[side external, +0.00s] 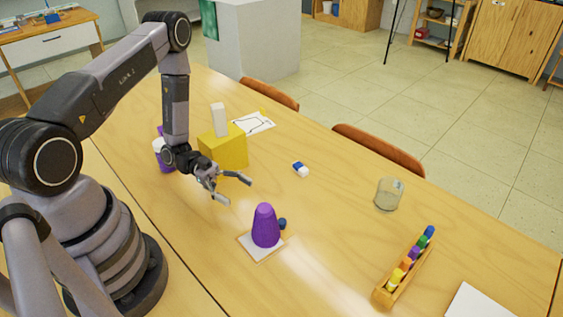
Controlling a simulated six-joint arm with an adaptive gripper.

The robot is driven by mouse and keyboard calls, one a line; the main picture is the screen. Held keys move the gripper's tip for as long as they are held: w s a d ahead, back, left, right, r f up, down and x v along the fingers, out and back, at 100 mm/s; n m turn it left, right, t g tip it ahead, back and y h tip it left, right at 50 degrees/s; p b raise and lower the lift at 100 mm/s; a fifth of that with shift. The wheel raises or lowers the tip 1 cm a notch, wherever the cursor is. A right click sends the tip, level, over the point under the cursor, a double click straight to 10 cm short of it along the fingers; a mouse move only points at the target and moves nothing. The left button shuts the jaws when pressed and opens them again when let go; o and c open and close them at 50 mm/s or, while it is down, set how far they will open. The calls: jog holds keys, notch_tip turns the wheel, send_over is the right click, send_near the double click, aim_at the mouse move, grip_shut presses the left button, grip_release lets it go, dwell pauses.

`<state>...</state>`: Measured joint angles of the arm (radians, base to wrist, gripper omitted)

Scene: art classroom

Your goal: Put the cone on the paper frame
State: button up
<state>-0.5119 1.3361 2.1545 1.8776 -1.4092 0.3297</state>
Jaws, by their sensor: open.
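The purple cone (265,226) stands upright on the table, narrow end up. It rests on a small pale paper square with a tan edge, the paper frame (259,250); the cone hides the frame's back part. My gripper (237,190) is open and empty. It is above the table, up and to the left of the cone in the picture and apart from it, with its fingers pointing right.
A yellow block (225,152) with a white piece (218,119) stands behind my gripper. A small dark blue ball (282,224) is beside the cone. An eraser (300,169), a glass jar (388,194) and a wooden paint rack (385,292) are to the right.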

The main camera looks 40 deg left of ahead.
jog(key=a, duration=0.4)
jog(key=shift+s+r, duration=0.1)
jog(key=shift+s, duration=0.25)
